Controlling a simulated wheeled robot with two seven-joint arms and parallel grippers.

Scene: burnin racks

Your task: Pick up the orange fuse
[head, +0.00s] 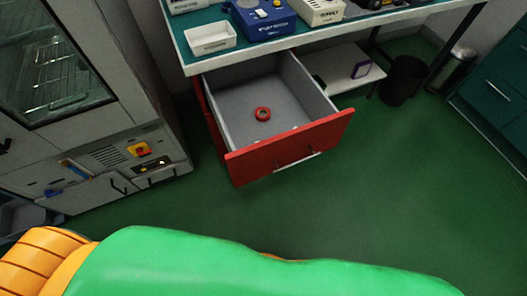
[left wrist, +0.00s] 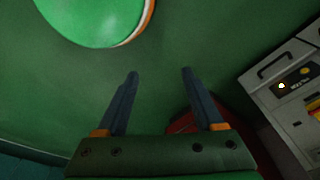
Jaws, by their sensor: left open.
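I cannot make out an orange fuse for certain. A small orange-tan bar (head: 75,168) shows on the lower front of the grey cabinet at the left of the head view; it is too small to identify. A blue piece (head: 52,192) is below it. My right gripper is in neither view.
A red drawer (head: 290,146) stands pulled out under the bench (head: 320,28), with a red ring (head: 262,114) inside. A white tray (head: 210,38) and instruments stand on the bench. The grey cabinet (head: 85,95) is at left. A dark bin (head: 403,80) is at right. Green floor is clear.

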